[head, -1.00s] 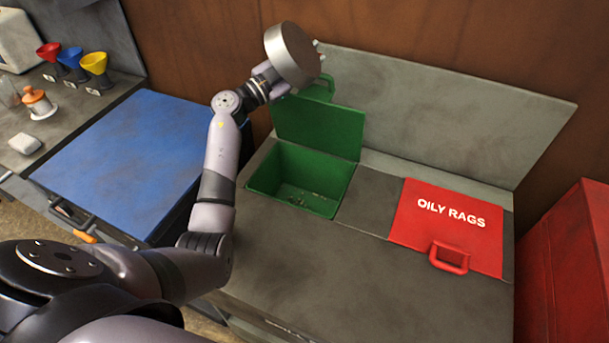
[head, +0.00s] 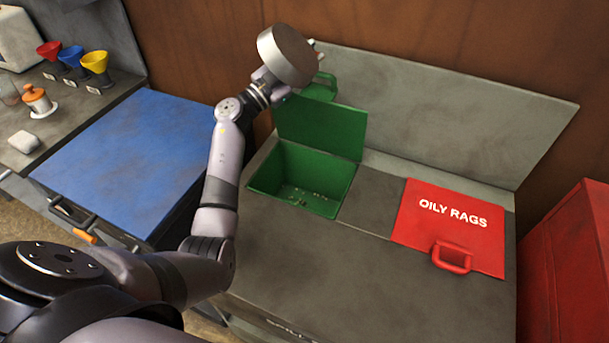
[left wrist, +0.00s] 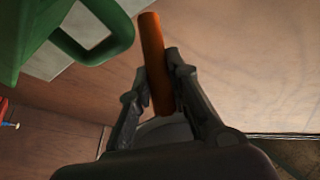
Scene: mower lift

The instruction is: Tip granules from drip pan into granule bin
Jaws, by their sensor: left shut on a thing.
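My left gripper (head: 268,84) is up behind the bin box. In the left wrist view its fingers (left wrist: 157,80) are shut on an orange bar, which looks like a handle. A round grey metal pan (head: 287,56), taken to be the drip pan, is at the end of this arm, tilted, back and above the bin's raised lid. Its inside cannot be made out. The green granule bin (head: 300,178) is open, with a few small bits on its floor. Its green lid (head: 321,130) stands upright behind the opening. My right gripper is not in view.
The red OILY RAGS lid (head: 450,225) is closed, right of the bin. A grey back panel (head: 460,115) rises behind. A blue-topped cart (head: 125,150) stands left, beside a bench with coloured funnels (head: 72,60). A red cabinet (head: 570,260) is at far right.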

